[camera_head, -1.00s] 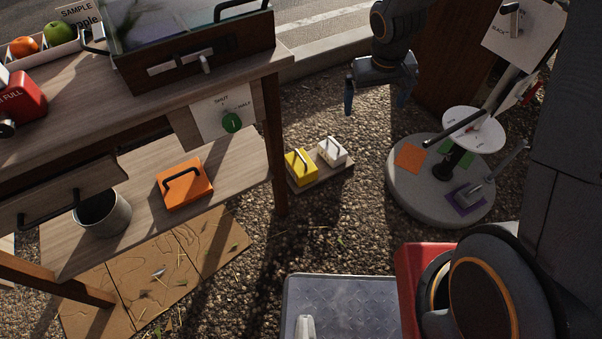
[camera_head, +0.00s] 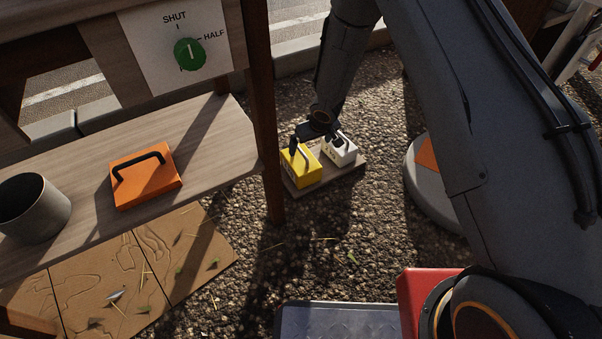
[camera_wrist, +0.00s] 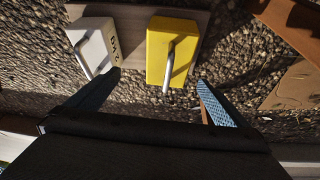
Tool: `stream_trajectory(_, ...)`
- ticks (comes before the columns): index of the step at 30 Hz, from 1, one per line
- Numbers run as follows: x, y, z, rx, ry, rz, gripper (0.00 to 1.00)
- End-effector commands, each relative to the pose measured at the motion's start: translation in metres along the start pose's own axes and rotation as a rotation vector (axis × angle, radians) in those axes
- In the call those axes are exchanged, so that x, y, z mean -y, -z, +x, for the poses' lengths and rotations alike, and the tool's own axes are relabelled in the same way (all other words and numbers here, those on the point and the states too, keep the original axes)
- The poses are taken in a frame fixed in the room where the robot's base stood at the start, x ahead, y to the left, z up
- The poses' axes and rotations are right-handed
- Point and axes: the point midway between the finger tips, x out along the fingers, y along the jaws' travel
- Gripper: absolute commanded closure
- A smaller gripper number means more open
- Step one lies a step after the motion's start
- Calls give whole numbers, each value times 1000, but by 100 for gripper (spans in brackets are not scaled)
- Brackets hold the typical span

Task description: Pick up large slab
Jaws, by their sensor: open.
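An orange slab (camera_head: 146,178) with a black handle lies on the table's lower shelf. A yellow block (camera_head: 301,166) with a metal handle and a white block (camera_head: 340,151) with a handle sit side by side on a small board on the gravel. Which one is called the large slab, I cannot tell. My gripper (camera_head: 318,142) is open and low over the yellow and white blocks. In the wrist view its fingers (camera_wrist: 160,80) are spread, with the yellow block (camera_wrist: 171,50) and its handle ahead between them. The white block (camera_wrist: 95,45) is by the left fingertip. Nothing is held.
A wooden board (camera_head: 327,178) carries both blocks. The table leg (camera_head: 266,120) stands just left of them. A metal cup (camera_head: 32,208) is on the shelf (camera_head: 215,165). A round grey base (camera_head: 428,190) is to the right. Gravel in front of the board is clear.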

Motion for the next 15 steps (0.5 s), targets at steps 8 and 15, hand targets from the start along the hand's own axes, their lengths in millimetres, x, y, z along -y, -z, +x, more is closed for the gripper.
stream_trajectory(8, 18, -6, 66, -11, 42, -34, 0)
stream_trajectory(15, 20, -7, 90, -12, 45, -36, 0)
